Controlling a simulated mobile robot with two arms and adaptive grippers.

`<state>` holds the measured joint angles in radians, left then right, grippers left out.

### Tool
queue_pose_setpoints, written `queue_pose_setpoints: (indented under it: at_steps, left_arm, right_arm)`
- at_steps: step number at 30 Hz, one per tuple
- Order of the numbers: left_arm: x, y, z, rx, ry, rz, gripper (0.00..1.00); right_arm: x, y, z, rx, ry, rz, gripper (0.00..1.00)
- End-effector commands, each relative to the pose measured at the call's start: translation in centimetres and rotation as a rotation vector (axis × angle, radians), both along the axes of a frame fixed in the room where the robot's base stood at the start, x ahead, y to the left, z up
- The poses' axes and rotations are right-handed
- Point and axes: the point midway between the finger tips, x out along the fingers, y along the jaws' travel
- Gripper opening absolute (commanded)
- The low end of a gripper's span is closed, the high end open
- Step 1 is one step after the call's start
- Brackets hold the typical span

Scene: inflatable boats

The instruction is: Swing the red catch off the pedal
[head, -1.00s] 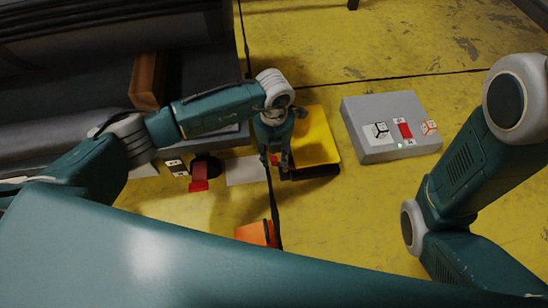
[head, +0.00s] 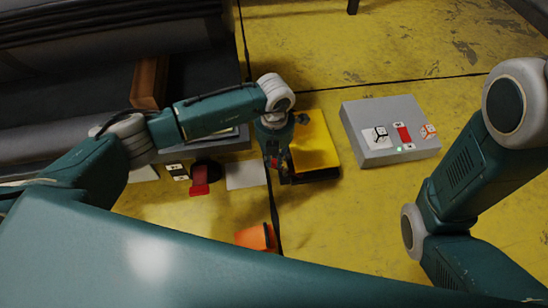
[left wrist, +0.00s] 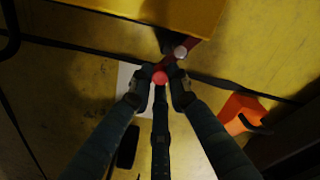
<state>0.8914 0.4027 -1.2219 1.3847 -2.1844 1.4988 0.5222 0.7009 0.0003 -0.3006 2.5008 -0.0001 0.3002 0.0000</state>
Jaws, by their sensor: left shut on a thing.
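The yellow pedal (head: 318,143) stands on the yellow floor near the middle of the head view. Its edge also shows at the top of the left wrist view (left wrist: 170,10). The red catch (left wrist: 194,46) lies by that edge, with a pale round knob on it and a red ball end nearer the fingers. My left gripper (left wrist: 159,90) is shut around this red ball end. In the head view my left gripper (head: 280,165) is at the pedal's left side and hides most of the catch. My right gripper is out of view; only the right arm shows.
A grey box (head: 365,115) with a red switch stands right of the pedal. A red lever (head: 199,182) and a white plate (head: 245,173) lie left of it. An orange object (head: 254,237) is nearer me. A dark cable runs along the floor.

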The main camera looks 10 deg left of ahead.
Motion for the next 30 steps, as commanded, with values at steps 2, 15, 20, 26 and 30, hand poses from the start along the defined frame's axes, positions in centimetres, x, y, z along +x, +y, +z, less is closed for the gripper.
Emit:
queue_pose_setpoints:
  at_steps: [2,15,20,26,30]
  left_arm:
    - [0.3,-0.1,0.2,0.0,-0.002,-0.052,0.0]
    - [1.7,-0.7,0.2,0.0,-0.003,-0.456,0.0]
    - [2.1,-1.0,0.1,0.0,-0.004,-0.592,0.0]
    - [2.4,-1.4,0.1,0.0,-0.004,-0.729,0.0]
    - [2.6,-1.6,0.1,-0.001,-0.004,-0.795,0.0]
  right_arm:
    - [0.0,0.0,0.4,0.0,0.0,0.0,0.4]
    - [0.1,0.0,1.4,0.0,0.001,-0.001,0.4]
    - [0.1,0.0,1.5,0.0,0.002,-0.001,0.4]
    - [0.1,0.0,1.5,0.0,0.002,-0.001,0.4]
    - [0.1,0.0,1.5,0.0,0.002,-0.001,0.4]
